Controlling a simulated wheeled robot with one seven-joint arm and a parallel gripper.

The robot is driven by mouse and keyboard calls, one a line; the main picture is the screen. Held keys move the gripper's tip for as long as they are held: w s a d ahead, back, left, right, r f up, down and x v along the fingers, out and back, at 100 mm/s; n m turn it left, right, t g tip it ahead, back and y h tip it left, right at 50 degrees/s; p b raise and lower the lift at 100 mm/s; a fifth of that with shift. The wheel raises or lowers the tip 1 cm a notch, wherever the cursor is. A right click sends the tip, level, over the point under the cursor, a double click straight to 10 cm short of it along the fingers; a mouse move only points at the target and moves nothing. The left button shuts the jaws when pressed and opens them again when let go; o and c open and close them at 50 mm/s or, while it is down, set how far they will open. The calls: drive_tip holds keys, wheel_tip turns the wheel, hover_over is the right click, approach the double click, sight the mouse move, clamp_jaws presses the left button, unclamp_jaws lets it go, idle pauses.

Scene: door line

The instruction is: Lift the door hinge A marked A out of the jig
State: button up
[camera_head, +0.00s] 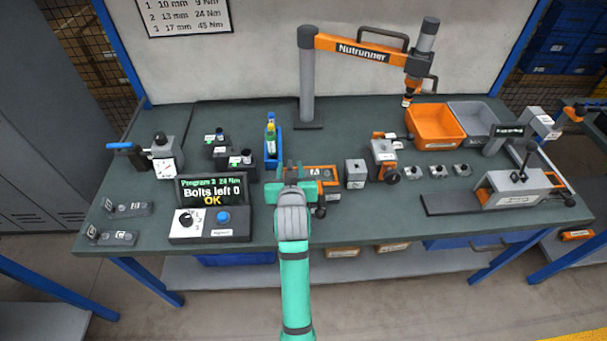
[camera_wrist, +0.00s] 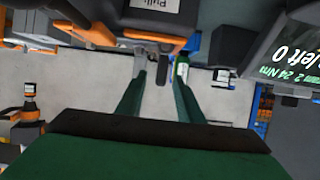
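An orange jig (camera_head: 327,186) stands on the bench near its middle, partly hidden behind my gripper. A dark plate on it (camera_head: 316,172) bears a small mark that looks like an A; I take it for door hinge A. My gripper (camera_head: 289,168) is at the jig's left side, its green fingers pointing away from me. In the wrist view the gripper's fingers (camera_wrist: 159,68) stand apart, with a narrow grey piece (camera_wrist: 163,72) showing between or beyond them. I cannot tell whether that piece belongs to the hinge, and no contact is clear.
A control box (camera_head: 208,222) with a screen reading "Bolts left 0 OK" stands close left of my gripper. A blue holder with a green bottle (camera_head: 271,143) is behind it. Grey blocks and a clamp (camera_head: 382,157) stand right. A nutrunner (camera_head: 360,50) hangs above the back.

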drive_tip(key=shift+c, duration=0.4)
clamp_jaws()
idle(1.1)
